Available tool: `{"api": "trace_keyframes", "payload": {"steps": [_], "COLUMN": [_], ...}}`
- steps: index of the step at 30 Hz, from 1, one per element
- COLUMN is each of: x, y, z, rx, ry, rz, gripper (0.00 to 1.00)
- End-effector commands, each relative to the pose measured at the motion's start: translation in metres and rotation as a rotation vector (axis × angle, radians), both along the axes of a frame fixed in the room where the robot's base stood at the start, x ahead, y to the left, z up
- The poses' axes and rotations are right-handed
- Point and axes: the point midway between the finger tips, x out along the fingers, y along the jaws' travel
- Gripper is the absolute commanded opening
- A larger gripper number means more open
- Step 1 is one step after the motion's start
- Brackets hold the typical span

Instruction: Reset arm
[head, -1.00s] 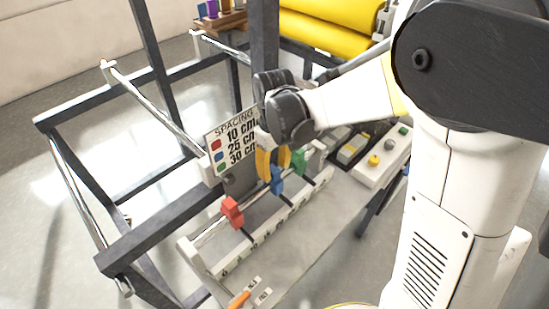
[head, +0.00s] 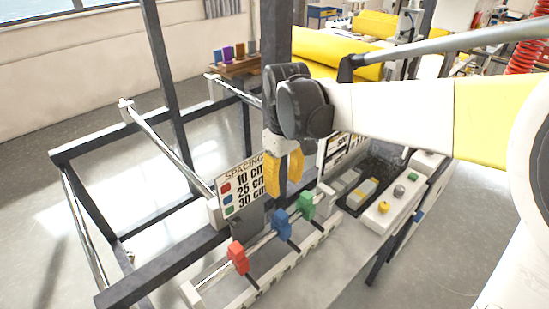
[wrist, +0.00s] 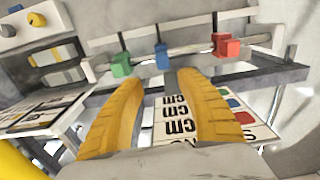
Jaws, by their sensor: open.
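My gripper (head: 284,174) has yellow fingers and hangs in front of the spacing sign (head: 240,186), above the rail with the coloured clamps. In the wrist view the two fingers (wrist: 160,105) are apart with nothing between them. The sign shows behind and between them there. The red clamp (head: 237,257), blue clamp (head: 282,223) and green clamp (head: 307,204) sit spaced along the rail, clear of the fingers. The wrist view also shows the green (wrist: 121,64), blue (wrist: 162,56) and red (wrist: 222,45) clamps.
A dark metal frame (head: 165,257) stands at left, with upright posts. A control box (head: 385,206) with buttons is right of the rail. A large yellow roll (head: 335,52) lies behind my gripper. Small coloured spools (head: 233,53) stand on a wooden rack at the back.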

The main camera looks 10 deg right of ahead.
Motion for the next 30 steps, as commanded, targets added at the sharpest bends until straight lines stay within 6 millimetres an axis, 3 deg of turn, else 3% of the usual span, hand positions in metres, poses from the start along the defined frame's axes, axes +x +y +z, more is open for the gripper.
{"api": "trace_keyframes", "payload": {"steps": [8,14,21,30], "x": [-0.013,-0.059,-0.115,-0.142], "y": [-0.009,-0.041,-0.072,-0.087], "z": [0.005,0.014,0.002,-0.015], "rx": [0.009,0.051,0.127,0.184], "ry": [-0.046,-0.222,-0.457,-0.597], "rz": [-0.044,-0.219,-0.442,-0.570], "gripper": [0.43,0.43,0.43,0.43]}}
